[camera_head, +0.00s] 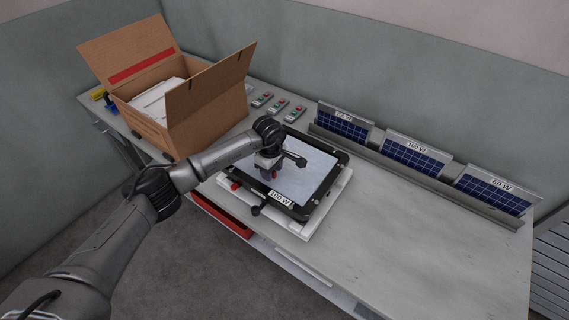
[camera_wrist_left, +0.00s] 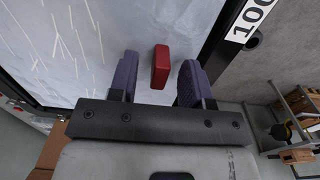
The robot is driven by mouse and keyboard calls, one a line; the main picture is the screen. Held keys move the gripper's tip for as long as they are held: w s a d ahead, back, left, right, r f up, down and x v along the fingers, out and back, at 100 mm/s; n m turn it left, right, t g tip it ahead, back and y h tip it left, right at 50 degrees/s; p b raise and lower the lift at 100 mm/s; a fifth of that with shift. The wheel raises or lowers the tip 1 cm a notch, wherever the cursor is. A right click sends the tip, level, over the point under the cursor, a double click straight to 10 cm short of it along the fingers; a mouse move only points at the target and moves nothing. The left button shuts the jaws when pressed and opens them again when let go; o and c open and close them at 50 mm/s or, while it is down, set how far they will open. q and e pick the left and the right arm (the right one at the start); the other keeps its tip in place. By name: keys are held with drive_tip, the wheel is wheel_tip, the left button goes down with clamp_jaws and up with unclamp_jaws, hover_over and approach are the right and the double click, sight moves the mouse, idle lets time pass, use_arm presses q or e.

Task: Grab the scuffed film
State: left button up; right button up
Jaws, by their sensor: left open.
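The scuffed film (camera_head: 315,178) is a pale blue-grey sheet over the face of a black-framed housing (camera_head: 333,192) labelled 100 W. In the left wrist view the film (camera_wrist_left: 60,45) shows white scratch lines and carries a red tab (camera_wrist_left: 161,66) that stands out from it. My left gripper (camera_head: 270,177) is over the label-side part of the film. In the wrist view its purple fingers (camera_wrist_left: 157,78) are open, one on each side of the red tab, with gaps on both sides. My right gripper is not in view.
The housing sits on a white base (camera_head: 312,222) on the grey bench (camera_head: 400,240). An open cardboard box (camera_head: 190,125) stands at the left. Small red-and-green button boxes (camera_head: 279,107) lie behind. Labelled solar panels (camera_head: 415,163) stand in a rack along the back. The bench's front right is clear.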

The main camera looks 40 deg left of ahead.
use_arm(q)
drive_tip(key=shift+f, duration=0.25)
clamp_jaws()
idle(0.3)
